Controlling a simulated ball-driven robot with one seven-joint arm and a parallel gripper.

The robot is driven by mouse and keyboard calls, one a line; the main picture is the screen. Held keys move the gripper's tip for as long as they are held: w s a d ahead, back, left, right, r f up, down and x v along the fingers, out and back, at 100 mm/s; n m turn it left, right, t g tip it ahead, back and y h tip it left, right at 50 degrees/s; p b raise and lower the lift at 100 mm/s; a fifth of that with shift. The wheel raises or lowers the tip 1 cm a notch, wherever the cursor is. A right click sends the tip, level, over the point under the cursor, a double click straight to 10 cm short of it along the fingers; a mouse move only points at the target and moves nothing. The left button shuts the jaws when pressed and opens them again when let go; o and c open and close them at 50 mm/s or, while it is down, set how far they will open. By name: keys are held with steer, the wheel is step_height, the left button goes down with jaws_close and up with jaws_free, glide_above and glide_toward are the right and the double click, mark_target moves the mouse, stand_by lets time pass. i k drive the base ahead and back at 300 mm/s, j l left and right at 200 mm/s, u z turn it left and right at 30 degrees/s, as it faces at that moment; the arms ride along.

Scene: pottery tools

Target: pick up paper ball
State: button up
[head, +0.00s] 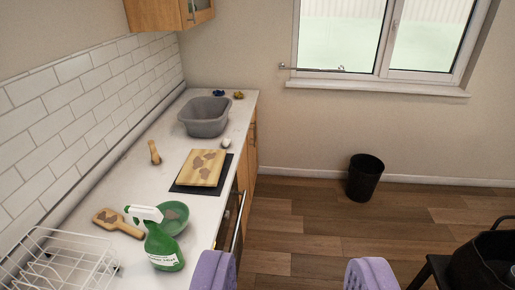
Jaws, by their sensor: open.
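A small whitish rounded lump (225,142), which looks like the paper ball, lies on the white counter near its right edge. It sits just in front of the grey tub and behind the wooden board. It is too small to show its surface clearly. My gripper (291,274) shows as two purple fingers at the bottom of the view, wide apart with nothing between them. It is well nearer to the camera than the lump and to its right in the picture.
A grey tub (204,117), a stained board (203,167), a green spray bottle (163,243), a green bowl (175,212) and a wire rack (62,265) stand on the counter (135,190). A black bin (365,178) stands on the mostly open wooden floor.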

mark_target(226, 142)
steer(key=i+z, duration=0.15)
steer(key=i, duration=1.75)
steer(key=i+u, duration=0.15)
steer(key=i, duration=0.35)
steer(key=i+l+u, duration=0.1)
steer(key=i, duration=0.4)
steer(key=i+l+u, duration=0.15)
steer(key=i, duration=0.3)
steer(key=i+l+u, duration=0.2)
steer(key=i+u, duration=0.15)
steer(key=i+l+u, duration=0.65)
